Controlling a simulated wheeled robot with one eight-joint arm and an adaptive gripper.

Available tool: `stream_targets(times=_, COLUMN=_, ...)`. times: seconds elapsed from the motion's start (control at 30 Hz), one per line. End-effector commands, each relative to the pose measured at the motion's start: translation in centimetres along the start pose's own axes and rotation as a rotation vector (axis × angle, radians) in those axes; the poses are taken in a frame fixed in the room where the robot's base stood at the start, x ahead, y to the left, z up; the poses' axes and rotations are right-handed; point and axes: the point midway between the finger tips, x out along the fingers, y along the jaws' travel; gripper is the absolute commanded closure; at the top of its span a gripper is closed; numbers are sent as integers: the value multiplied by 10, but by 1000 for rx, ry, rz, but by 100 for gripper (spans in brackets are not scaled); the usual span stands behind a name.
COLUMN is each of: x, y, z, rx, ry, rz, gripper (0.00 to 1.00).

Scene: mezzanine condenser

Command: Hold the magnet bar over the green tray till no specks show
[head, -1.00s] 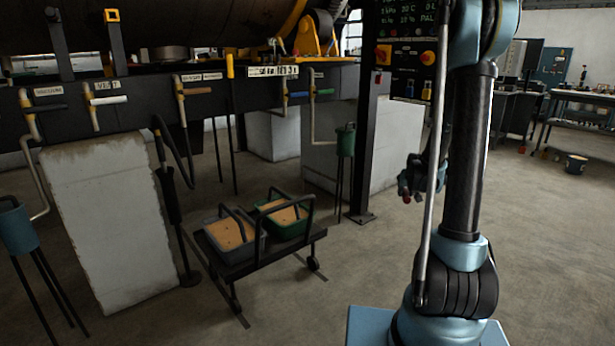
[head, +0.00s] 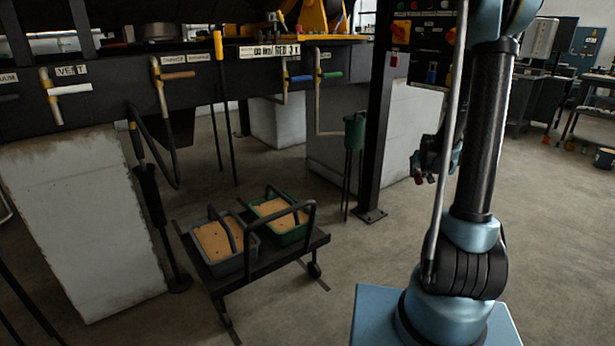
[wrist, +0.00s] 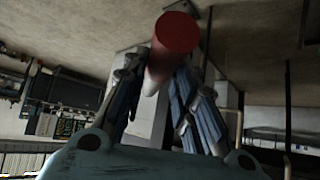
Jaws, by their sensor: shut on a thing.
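The green tray (head: 293,236) holds a tan fill and sits at the right on a low dark cart; any specks on it are too small to tell surely. My gripper (head: 424,165) is partly hidden behind my arm in the head view, well to the right of the green tray and apart from it. In the wrist view my gripper (wrist: 160,100) is shut on the magnet bar (wrist: 174,38), a round bar with a red end. The bar's red end also shows small in the head view (head: 418,180).
A grey tray (head: 232,267) with tan fill and dark specks sits left of the green one. A black hoop handle (head: 312,212) rises from the cart (head: 270,262). A dark post (head: 378,130) stands between cart and arm.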

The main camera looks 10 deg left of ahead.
Motion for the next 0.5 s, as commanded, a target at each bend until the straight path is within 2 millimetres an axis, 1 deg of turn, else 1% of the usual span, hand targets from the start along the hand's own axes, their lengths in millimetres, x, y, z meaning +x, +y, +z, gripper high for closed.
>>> stream_targets(times=0.23, x=1, y=-4, z=0, rx=-4, ry=0, rz=-4, gripper=100)
stream_targets(times=0.33, x=5, y=-14, z=-3, rx=-20, ry=-5, rz=-18, gripper=100)
stream_targets(times=0.37, x=8, y=-19, z=-4, rx=-29, ry=-8, rz=-26, gripper=100)
stream_targets(times=0.43, x=16, y=-37, z=-8, rx=-57, ry=-18, rz=-50, gripper=100)
stream_targets(times=0.47, x=21, y=-47, z=-9, rx=-75, ry=-24, rz=-64, gripper=100)
stream_targets(times=0.5, x=27, y=-62, z=-12, rx=-99, ry=-32, rz=-84, gripper=100)
